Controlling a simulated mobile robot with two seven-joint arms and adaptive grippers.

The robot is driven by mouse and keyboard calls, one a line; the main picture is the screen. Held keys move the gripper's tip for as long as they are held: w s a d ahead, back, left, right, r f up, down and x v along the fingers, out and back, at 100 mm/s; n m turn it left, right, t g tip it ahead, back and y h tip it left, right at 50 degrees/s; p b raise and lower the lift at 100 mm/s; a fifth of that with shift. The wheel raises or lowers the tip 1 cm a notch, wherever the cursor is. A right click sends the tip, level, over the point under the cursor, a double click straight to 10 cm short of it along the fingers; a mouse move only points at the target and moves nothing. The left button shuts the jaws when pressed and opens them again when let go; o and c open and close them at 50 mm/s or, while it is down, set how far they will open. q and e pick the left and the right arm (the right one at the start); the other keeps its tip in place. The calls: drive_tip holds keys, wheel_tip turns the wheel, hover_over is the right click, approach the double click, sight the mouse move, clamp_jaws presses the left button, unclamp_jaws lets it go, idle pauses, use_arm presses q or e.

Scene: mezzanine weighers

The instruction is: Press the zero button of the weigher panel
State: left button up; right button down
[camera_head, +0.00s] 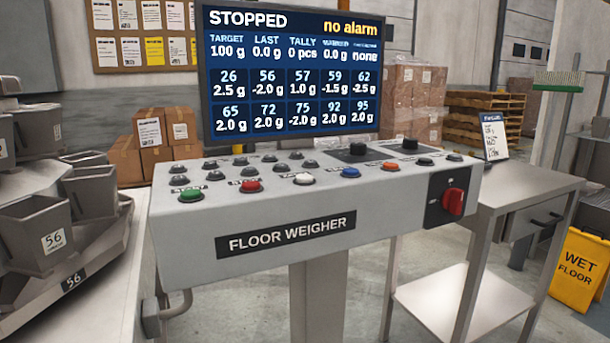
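The weigher panel (310,225) is a grey sloped console on a post, marked FLOOR WEIGHER. Along its front row are a green button (190,195), a red button (251,186), a white button (304,179), a blue button (350,172), an orange button (390,166) and dark buttons. Smaller dark buttons (240,161) fill the left rear. The button labels are too small to read, so I cannot tell which is zero. The screen (290,70) above reads STOPPED and no alarm. Neither of my grippers is in view.
A red rotary switch (452,202) is on the panel's right front. Weigher buckets (40,230) stand close at left. A steel table (510,187) is at right, with a yellow wet-floor sign (580,270) beyond. Cartons and pallets are behind.

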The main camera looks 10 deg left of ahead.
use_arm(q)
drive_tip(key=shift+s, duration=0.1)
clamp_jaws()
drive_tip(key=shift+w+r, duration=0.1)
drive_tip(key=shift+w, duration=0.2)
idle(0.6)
